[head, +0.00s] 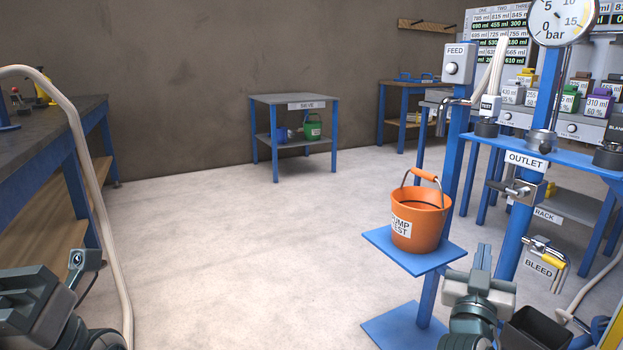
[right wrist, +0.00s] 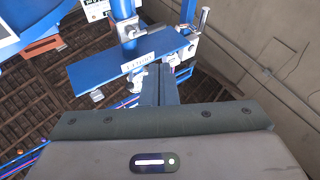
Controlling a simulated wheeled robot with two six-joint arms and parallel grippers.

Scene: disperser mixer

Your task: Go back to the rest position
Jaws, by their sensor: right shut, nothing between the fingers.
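My right gripper (head: 483,257) is at the lower right of the head view, in front of the blue pump stand and right of the orange bucket. Its fingers are shut together with nothing between them; they also show shut in the right wrist view (right wrist: 167,85), pointing towards the blue outlet shelf (right wrist: 120,58). Part of my left arm's end (head: 35,305) shows at the lower left corner of the head view; its fingertips cannot be made out.
An orange bucket (head: 418,228) stands upright on a small blue platform (head: 440,262). The outlet valve (head: 515,190) and bleed valve (head: 545,249) are close by on the right. A workbench (head: 60,140) runs along the left. The middle floor (head: 240,240) is clear.

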